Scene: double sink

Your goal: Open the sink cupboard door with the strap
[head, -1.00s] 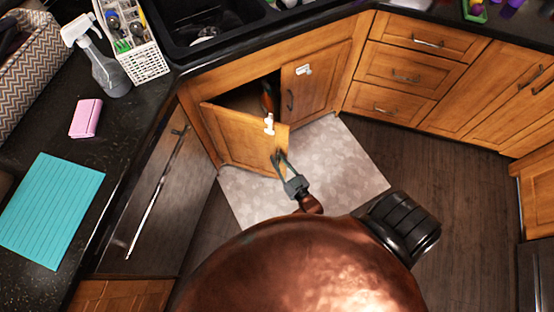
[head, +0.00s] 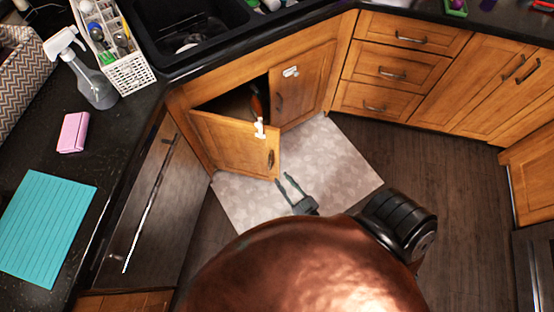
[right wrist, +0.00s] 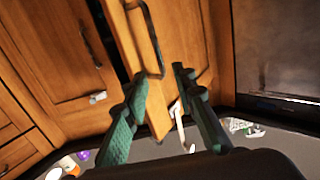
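The left sink cupboard door (head: 228,147) stands partly open, with a dark gap behind it. Its metal handle (head: 270,160) is near the free edge. A white strap piece (head: 260,129) hangs at the door's top free corner; it also shows in the right wrist view (right wrist: 178,126). A white catch (head: 290,71) sits on the closed right door (head: 301,85). My right gripper (head: 283,178) is open and empty, just in front of the door's free edge. In the right wrist view its green fingers (right wrist: 160,76) are apart, with the handle (right wrist: 152,40) beyond them. My left gripper is not in view.
A pale mat (head: 340,165) lies on the floor before the cupboard. An orange-handled object (head: 256,105) shows inside. A dishwasher front (head: 150,205) stands left of the door, drawers (head: 390,72) to the right. The wooden floor at right is clear.

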